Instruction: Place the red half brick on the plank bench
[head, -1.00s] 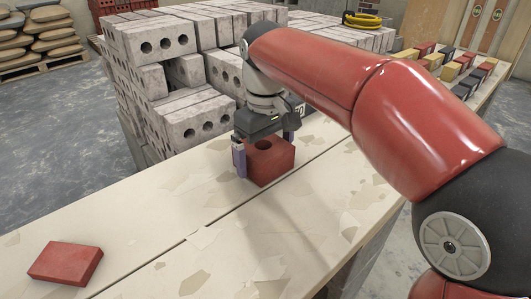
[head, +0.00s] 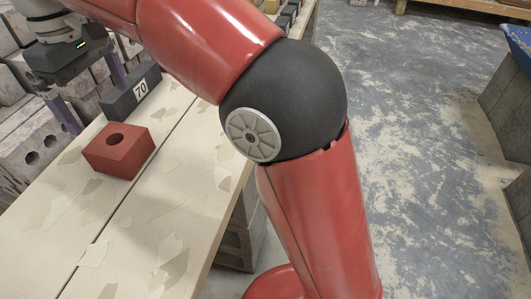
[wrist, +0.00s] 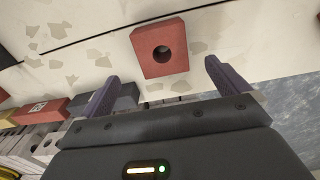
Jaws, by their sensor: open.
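The red half brick (head: 118,152), a short block with one round hole in its top, sits on the pale plank bench (head: 150,235). It also shows in the wrist view (wrist: 160,60), resting on the bench boards. My gripper (head: 99,108) is open and empty, behind and above the half brick in the head view. In the wrist view my gripper (wrist: 162,74) has its two purple fingers spread wide, with the half brick ahead of and between their tips. No finger touches it.
Grey holed bricks (head: 35,150) are stacked along the left side. The front of the bench in view is clear. Open floor (head: 430,150) lies to the right.

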